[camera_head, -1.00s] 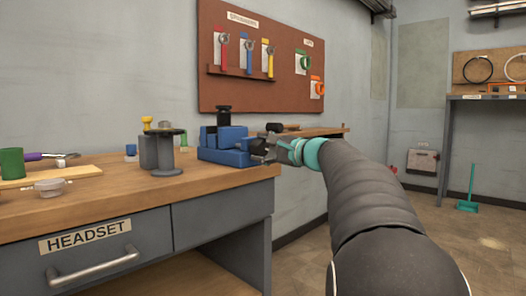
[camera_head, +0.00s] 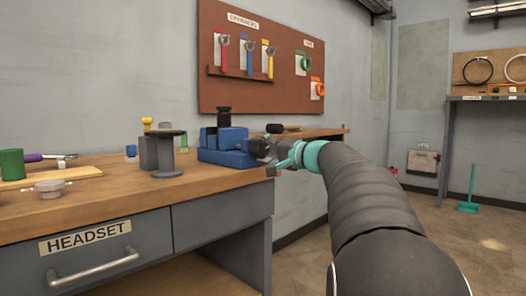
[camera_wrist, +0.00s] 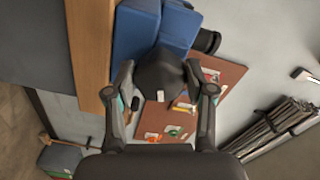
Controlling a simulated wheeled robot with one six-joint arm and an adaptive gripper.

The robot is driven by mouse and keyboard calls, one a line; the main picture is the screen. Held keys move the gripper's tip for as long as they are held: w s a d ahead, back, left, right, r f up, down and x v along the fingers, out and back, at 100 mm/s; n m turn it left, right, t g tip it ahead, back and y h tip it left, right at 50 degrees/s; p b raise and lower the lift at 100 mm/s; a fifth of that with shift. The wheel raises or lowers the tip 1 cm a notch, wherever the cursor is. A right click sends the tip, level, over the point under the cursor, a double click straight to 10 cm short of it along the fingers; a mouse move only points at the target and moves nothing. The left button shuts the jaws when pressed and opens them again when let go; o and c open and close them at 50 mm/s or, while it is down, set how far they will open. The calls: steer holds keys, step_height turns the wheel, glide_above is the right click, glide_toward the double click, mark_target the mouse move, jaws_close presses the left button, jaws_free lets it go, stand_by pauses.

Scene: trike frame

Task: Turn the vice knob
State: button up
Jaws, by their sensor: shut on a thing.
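The blue vice (camera_head: 226,157) stands at the right end of the wooden workbench, with a black part on top. Its dark vice knob (camera_wrist: 160,75) sits between my gripper's two fingers in the wrist view, with the blue vice body (camera_wrist: 135,35) just beyond it. My gripper (camera_head: 268,158) is at the vice's right side and shut on the knob, one finger on each side. In the head view the gripper largely hides the knob.
The workbench (camera_head: 110,198) carries a grey spool-like stand (camera_head: 166,154), a green cup (camera_head: 11,164) and a small grey dish (camera_head: 48,189) left of the vice. A brown tool board (camera_head: 235,88) hangs on the wall behind. The floor at right is mostly clear.

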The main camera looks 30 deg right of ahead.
steer(key=shift+r, duration=0.15)
stand_by(0.3)
steer(key=o, duration=1.1)
steer(key=shift+o, duration=0.2)
steer(key=v, duration=1.2)
